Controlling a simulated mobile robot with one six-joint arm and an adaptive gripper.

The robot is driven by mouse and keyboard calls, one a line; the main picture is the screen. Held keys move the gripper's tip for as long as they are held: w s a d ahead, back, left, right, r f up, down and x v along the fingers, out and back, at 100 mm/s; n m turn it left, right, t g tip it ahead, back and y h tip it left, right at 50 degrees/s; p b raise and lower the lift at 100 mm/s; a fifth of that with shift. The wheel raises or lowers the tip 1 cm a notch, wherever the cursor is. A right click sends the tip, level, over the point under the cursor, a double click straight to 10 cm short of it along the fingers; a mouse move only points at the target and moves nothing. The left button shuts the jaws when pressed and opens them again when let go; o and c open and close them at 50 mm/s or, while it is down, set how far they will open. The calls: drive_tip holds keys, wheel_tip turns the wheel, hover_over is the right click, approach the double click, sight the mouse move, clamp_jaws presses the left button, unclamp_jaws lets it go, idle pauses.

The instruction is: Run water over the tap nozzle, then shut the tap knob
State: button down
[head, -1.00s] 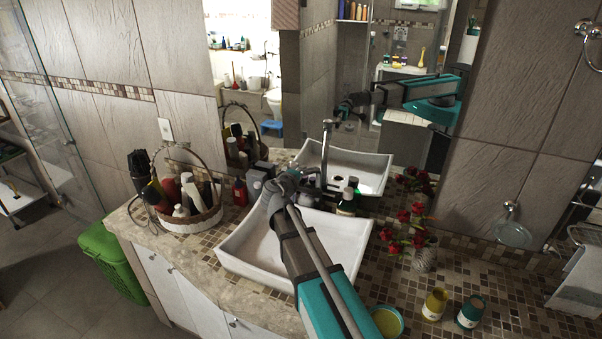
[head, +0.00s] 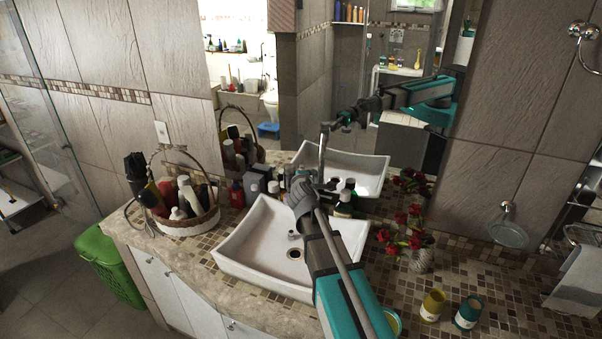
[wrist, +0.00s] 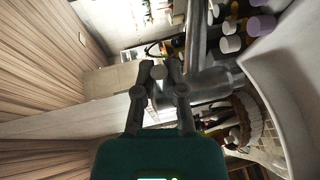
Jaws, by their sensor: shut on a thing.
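The tall metal tap (head: 323,150) stands at the back of the white basin (head: 345,228). My gripper (head: 304,186) is in front of the tap in the head view, and its own wrist hides the fingertips there. In the wrist view, the fingertips (wrist: 161,72) are closed around a small round metal end, which looks like the tap knob (wrist: 160,73). The metal tap body (wrist: 205,84) runs to the right of it. The nozzle is not clear in either view, and I see no running water.
A basket of bottles (head: 184,227) stands left of the basin. Small bottles (head: 345,202) crowd behind and right of my gripper. Red flowers (head: 405,237) and two jars (head: 432,306) are on the right. A mirror behind reflects my arm.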

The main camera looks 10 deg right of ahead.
idle(0.4)
drive_tip(key=c, duration=0.7)
unclamp_jaws()
drive_tip(key=shift+a+f+m+h, duration=0.1)
drive_tip(key=shift+a+m+h, duration=0.05)
drive_tip(key=shift+m+h, duration=0.15)
drive_tip(key=shift+s+h, duration=0.1)
drive_tip(key=shift+h, duration=0.3)
